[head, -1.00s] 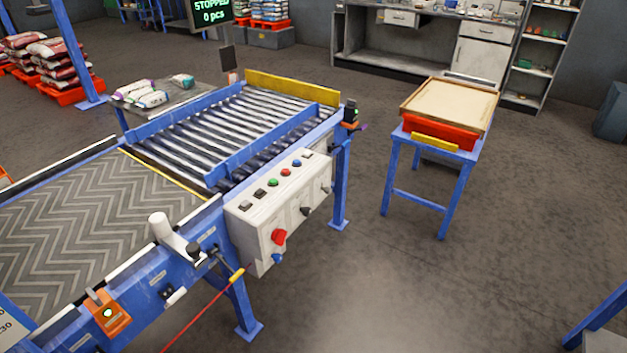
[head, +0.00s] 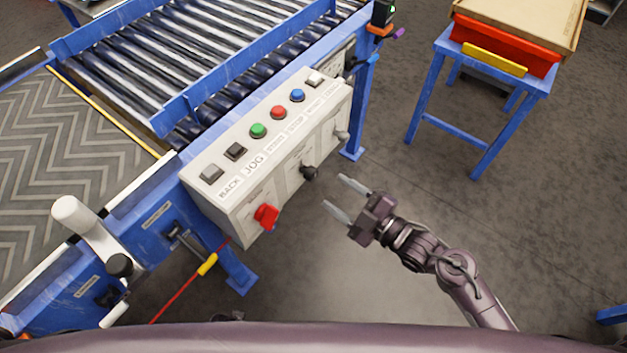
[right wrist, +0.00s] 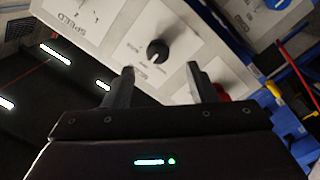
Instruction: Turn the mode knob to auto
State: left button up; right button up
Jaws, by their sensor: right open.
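The black mode knob (head: 309,173) sits on the front face of the white control box (head: 235,218), between a red rotary switch (head: 266,216) and a grey knob (head: 341,136). My right gripper (head: 335,192) is open and empty, just right of the black knob and apart from it. In the right wrist view the black knob (right wrist: 157,51) shows ahead, between the lines of the two open fingers (right wrist: 160,78). Small lettering surrounds it, too blurred to tell which setting it points at. My left gripper is not in view.
Push buttons, among them a green one (head: 258,130) and a red one (head: 278,112), line the box's sloped top. The box hangs on the blue conveyor frame (head: 150,205). A blue stand (head: 455,75) with a red tray is at upper right. The floor between is clear.

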aim_at(315, 176)
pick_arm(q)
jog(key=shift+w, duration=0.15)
pick_arm(e)
jog(key=x, duration=0.7)
jog(key=shift+w+a+r, duration=0.15)
jog(key=shift+w+a, duration=0.1)
jog(key=shift+a, duration=0.05)
jog(key=c, duration=1)
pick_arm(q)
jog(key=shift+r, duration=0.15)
pick_arm(e)
jog(key=shift+o, duration=0.2)
